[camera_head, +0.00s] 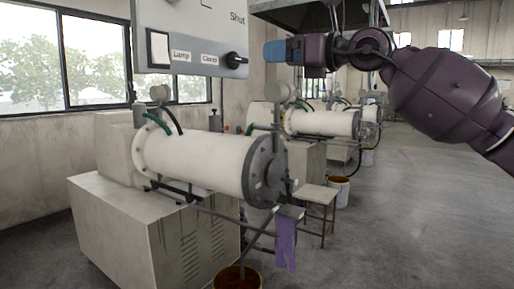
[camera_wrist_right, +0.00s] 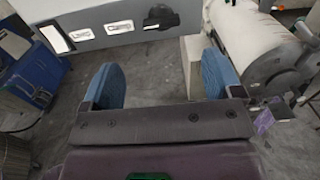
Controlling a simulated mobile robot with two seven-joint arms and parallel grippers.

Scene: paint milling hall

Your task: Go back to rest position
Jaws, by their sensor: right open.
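My right gripper (camera_head: 275,52) comes in from the right in the head view, its blue fingers just right of the control panel. In the right wrist view my right gripper (camera_wrist_right: 160,84) has its two blue fingers wide apart with nothing between them but floor behind. The grey control panel (camera_head: 192,62) with a black knob (camera_head: 235,60) hangs at the top of the head view. It also shows along the top of the wrist view (camera_wrist_right: 100,30). The fingers look apart from the knob. My left gripper is in neither view.
A white cylindrical mill (camera_head: 205,160) stands on a grey cabinet (camera_head: 150,225) below the panel. A purple cloth (camera_head: 286,245) hangs at its front above a bucket (camera_head: 237,278). A small stool (camera_head: 318,195) and more mills (camera_head: 322,123) stand behind. The floor at right is clear.

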